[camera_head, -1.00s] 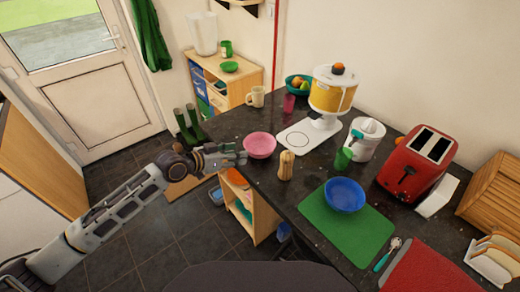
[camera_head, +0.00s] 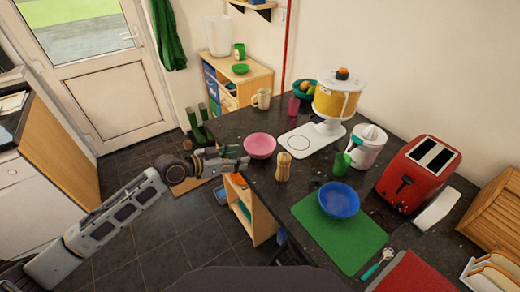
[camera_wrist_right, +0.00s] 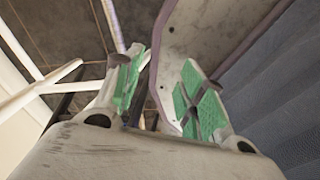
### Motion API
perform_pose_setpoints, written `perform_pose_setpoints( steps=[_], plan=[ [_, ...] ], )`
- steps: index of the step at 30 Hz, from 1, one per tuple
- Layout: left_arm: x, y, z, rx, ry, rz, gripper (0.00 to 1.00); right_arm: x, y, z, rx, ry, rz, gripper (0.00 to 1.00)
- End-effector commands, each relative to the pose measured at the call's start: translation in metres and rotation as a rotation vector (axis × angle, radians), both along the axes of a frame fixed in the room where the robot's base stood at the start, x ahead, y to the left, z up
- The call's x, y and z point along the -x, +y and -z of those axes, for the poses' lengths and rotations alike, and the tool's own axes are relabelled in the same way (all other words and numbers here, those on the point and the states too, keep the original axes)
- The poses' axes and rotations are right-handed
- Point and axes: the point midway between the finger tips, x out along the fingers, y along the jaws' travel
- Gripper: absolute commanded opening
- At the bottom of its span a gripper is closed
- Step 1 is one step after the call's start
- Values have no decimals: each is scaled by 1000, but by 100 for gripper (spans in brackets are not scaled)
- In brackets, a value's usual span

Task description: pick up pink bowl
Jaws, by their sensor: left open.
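The pink bowl (camera_head: 260,146) stands upright on the dark counter, near its left edge, in the head view. My left gripper (camera_head: 244,160) is open just left of and slightly below the bowl in the picture. Its fingertips are close to the bowl's near left side; whether they touch it I cannot tell. My right gripper (camera_wrist_right: 160,88) shows in the right wrist view with its green-padded fingers apart and no held object visible. The bowl does not show in that view.
A wooden pepper mill (camera_head: 283,167) stands right of the bowl. A blue bowl (camera_head: 338,199) sits on a green board (camera_head: 310,216). A white and yellow kitchen machine (camera_head: 335,100), green cup (camera_head: 341,164) and red toaster (camera_head: 418,174) stand further right. Open shelves (camera_head: 262,218) are below the counter.

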Motion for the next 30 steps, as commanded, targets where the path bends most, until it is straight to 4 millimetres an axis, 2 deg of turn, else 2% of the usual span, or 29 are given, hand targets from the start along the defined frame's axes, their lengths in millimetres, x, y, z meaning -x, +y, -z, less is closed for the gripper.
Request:
perform_pose_setpoints(
  steps=[15,30],
  plan=[
    [0,-1,-2,-98,-148,76,50,0,4,0,-4,0,-1,40],
    [-1,-3,-2,-105,-156,80,50,0,-2,-1,2,0,-3,40]
  ],
)
